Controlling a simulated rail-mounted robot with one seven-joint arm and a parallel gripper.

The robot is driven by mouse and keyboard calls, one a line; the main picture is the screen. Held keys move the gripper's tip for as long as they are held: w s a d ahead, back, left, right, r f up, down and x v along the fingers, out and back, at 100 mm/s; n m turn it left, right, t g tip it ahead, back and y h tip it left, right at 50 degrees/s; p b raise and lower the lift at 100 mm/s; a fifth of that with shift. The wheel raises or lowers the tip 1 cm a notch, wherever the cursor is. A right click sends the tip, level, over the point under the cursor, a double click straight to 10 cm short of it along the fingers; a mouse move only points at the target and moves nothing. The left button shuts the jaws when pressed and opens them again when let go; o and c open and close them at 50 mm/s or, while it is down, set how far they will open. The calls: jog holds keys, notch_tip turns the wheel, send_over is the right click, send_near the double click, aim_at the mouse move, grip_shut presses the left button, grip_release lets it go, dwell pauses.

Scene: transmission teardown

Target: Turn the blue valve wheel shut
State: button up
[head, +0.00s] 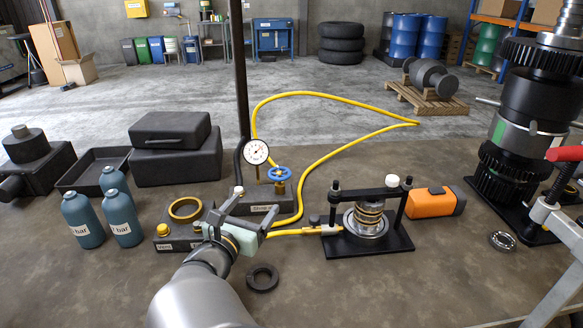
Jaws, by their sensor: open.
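The blue valve wheel (279,174) sits on a brass valve at the right part of a dark labelled block (262,207), with yellow hose leading off it. A white-faced pressure gauge (256,152) stands just left of the wheel. My gripper (246,203) is in front of and to the left of the wheel, lower in the picture. Its two dark fingers are apart, with no object seen between them. The gripper is apart from the wheel and hides part of the block's front.
Teal bottles (83,220) and a brass-ringed block (186,213) stand left. A press fixture (367,228) and an orange case (431,202) stand right. A dark ring (262,278) lies in front. A dark vertical post (239,70) rises behind the gauge. Yellow hose (335,143) loops behind the wheel.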

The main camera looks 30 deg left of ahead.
aim_at(281, 171)
jog(key=p+x, duration=0.3)
jog(key=x, duration=1.3)
jog(key=c, duration=1)
jog(key=shift+w+r+m+h+p, duration=0.1)
jog(key=shift+r+m+h+p, duration=0.25)
jog(key=shift+h+p, duration=0.35)
jog(key=shift+d+f+m+h+p, duration=0.1)
jog(key=shift+f+m+h+p, duration=0.3)
jog(key=shift+h, duration=0.2)
